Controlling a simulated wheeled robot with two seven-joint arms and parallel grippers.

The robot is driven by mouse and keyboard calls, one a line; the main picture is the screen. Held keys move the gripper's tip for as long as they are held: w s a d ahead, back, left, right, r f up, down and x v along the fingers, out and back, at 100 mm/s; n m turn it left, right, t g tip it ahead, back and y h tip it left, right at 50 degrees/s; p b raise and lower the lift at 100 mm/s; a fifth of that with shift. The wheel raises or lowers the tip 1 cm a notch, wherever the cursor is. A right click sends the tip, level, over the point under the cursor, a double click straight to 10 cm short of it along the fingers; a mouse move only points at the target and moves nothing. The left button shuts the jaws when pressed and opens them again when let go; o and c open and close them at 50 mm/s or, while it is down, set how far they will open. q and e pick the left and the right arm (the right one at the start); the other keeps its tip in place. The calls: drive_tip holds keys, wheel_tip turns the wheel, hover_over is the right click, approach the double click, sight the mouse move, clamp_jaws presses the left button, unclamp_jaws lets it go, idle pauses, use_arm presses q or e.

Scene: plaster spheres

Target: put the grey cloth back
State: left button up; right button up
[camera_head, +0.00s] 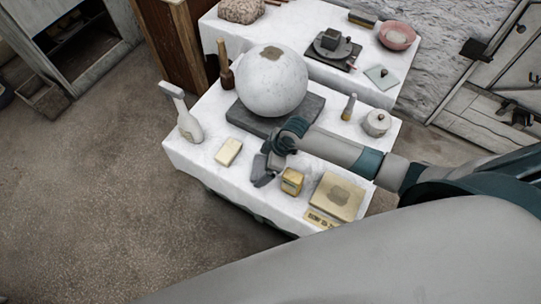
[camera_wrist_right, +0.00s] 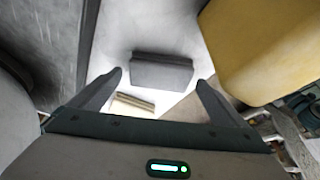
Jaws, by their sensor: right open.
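The grey cloth (camera_head: 261,174) appears as a small dark grey folded block on the white-covered table, in front of the dark slab. My right gripper (camera_head: 273,159) is just above and beside it, partly hiding it. In the right wrist view the grey cloth (camera_wrist_right: 162,72) shows ahead of and between the two spread fingers of the right gripper (camera_wrist_right: 160,82). The jaws are open, and I see no grip on the cloth. I cannot tell whether a finger touches it. My left gripper is in neither view.
A plaster sphere (camera_head: 271,80) stands on a dark slab (camera_head: 247,120) behind the gripper. A cream block (camera_head: 229,151) and white bottle (camera_head: 189,122) are left.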

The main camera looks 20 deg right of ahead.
drive_tip(key=shift+s+d+r, duration=0.1)
drive_tip(key=shift+d+r, duration=0.05)
drive_tip(key=shift+r, duration=0.25)
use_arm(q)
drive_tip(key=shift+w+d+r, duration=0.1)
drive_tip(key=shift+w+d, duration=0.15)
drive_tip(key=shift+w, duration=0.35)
use_arm(e)
drive_tip(key=v, duration=1)
drive_tip(key=shift+r, duration=0.4)
drive_tip(key=shift+d, duration=0.1)
